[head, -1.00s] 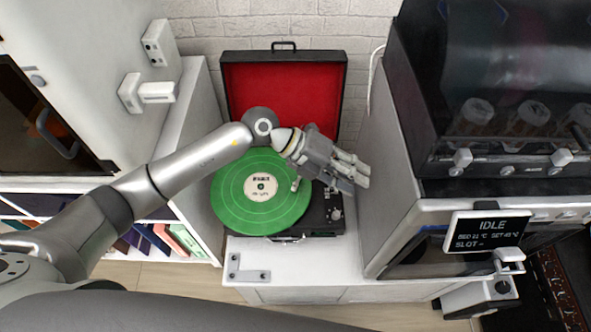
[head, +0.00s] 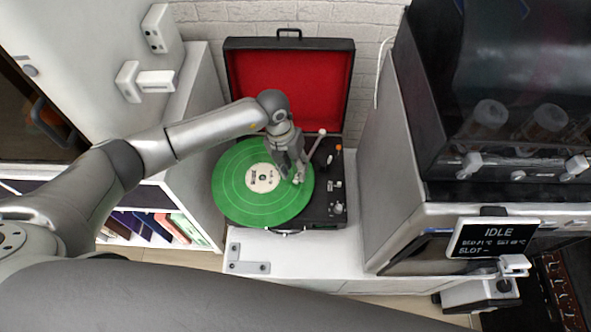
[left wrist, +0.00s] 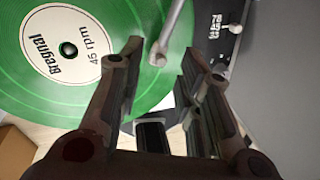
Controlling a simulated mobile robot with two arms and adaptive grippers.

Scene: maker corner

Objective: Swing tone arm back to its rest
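A green record (head: 236,190) with a cream label lies on the black record player (head: 322,212), whose red-lined lid stands open. The pale tone arm (head: 312,150) runs from the deck's back right toward the camera, its head end over the record's right part. My left gripper (head: 292,178) points down beside that end. In the left wrist view the tone arm (left wrist: 174,28) reaches in from the top, its tip between the two spread fingers of my left gripper (left wrist: 158,60). I cannot see contact. The arm's rest is not clearly visible. My right gripper is out of view.
The player sits on a white cabinet (head: 300,268) between a white shelf unit (head: 190,130) at left and a tall pale machine (head: 390,190) at right. The open lid (head: 290,92) stands close behind my gripper. Small controls (head: 337,184) are on the deck's right side.

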